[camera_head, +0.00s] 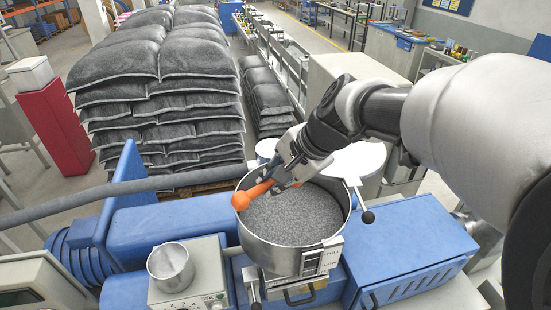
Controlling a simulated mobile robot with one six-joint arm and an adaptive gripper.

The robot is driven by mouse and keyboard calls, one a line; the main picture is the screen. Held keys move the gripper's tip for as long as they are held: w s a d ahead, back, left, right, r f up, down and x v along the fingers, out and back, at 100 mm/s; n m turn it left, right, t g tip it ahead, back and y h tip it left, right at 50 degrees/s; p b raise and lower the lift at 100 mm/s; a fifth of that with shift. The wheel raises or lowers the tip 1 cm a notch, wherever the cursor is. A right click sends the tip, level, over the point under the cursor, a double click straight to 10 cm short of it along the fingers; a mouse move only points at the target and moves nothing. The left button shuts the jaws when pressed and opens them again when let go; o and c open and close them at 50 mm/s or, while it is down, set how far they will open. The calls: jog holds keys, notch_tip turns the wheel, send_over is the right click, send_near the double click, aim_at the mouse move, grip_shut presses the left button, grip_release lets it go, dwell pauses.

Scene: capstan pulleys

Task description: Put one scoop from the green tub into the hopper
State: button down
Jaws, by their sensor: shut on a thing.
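A round steel hopper (248,243) stands in the middle, open at the top and filled with grey granules (295,216). My gripper (283,178) is over the hopper's far left part, shut on an orange scoop (252,193). The scoop's rounded end points left and down, near the hopper's left rim. I cannot tell whether the scoop holds anything or touches the granules. I see no green tub in this view.
A white round lid (357,158) is behind the hopper, with a black-knobbed lever (367,216) at its right. A steel cup (170,267) sits on a control box at front left. Blue machine housings (415,240) flank the hopper. Stacked grey sacks (160,95) stand behind.

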jog(key=b, duration=0.2)
jog(key=f+t+y+b, duration=0.1)
jog(key=b, duration=0.1)
jog(key=shift+w+a, duration=0.15)
jog(key=t+b, duration=0.1)
jog(key=b, duration=0.4)
jog(key=shift+s+d+y, duration=0.2)
jog(key=shift+y, duration=0.1)
jog(key=t+y+b, duration=0.2)
jog(key=b, duration=0.8)
jog(key=shift+f, duration=0.2)
jog(key=shift+s+f+m+t+y+b, duration=0.15)
jog(key=shift+t+y+b, duration=0.85)
jog(key=shift+b, duration=2.45)
jog(key=shift+m+t+y+b, duration=0.25)
jog(key=shift+t+y+b, duration=0.8)
jog(key=shift+b, duration=2.35)
jog(key=shift+s+f+m+t+y+b, duration=0.15)
jog(key=shift+t+y+b, duration=0.4)
jog(key=shift+t+b, duration=1.9)
jog(key=shift+w+r+g+b, duration=0.1)
jog(key=shift+g+b, duration=0.8)
jog(key=shift+b, duration=0.1)
